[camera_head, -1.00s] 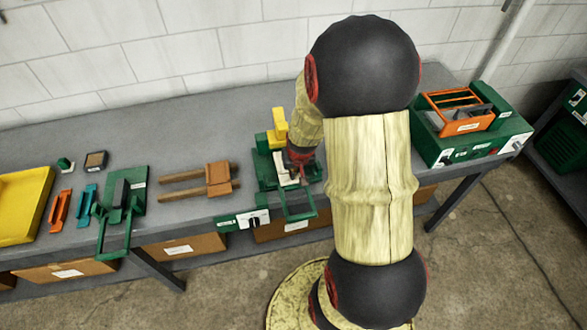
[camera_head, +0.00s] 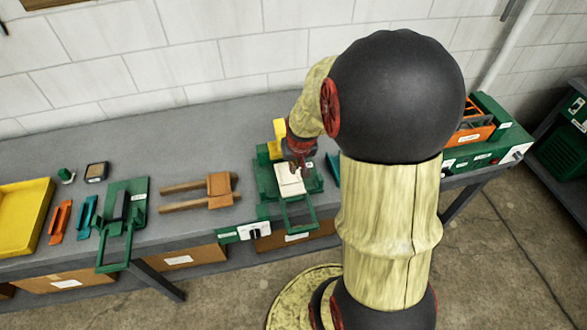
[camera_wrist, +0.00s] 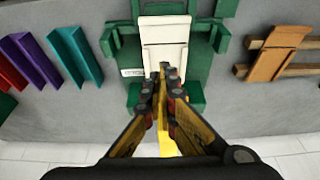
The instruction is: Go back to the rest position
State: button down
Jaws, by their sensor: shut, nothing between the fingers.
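My gripper (camera_head: 301,165) is shut and empty. In the head view it hangs over the green fixture (camera_head: 265,182) on the bench, in front of its yellow part (camera_head: 279,128). In the wrist view the closed fingertips (camera_wrist: 164,88) point at the lower edge of a white plate (camera_wrist: 163,30) on the green fixture (camera_wrist: 200,60). I cannot tell how far the fingertips are from the plate. The white plate also shows in the head view (camera_head: 289,179), lying on the fixture.
An orange block on wooden rails (camera_head: 219,190) lies left of the fixture, with a green holder (camera_head: 126,205) and a yellow tray (camera_head: 22,212) further left. A green unit with an orange rack (camera_head: 474,134) stands at the bench's right end. The back of the bench (camera_head: 190,135) is clear.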

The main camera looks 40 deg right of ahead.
jog(key=shift+v, duration=0.8)
jog(key=shift+s, duration=0.1)
jog(key=s+a+r+n+t+y+b, duration=0.1)
jog(key=s+a+r+n+b, duration=0.2)
jog(key=a, duration=0.9)
jog(key=s+a+r+n+t+y+b, duration=0.1)
jog(key=s+a+r+n+b, duration=0.2)
jog(key=s+a+r, duration=0.5)
jog(key=a+r+b, duration=0.1)
jog(key=a+r, duration=0.1)
jog(key=a, duration=0.3)
jog(key=shift+s+r, duration=0.1)
jog(key=shift+s, duration=0.05)
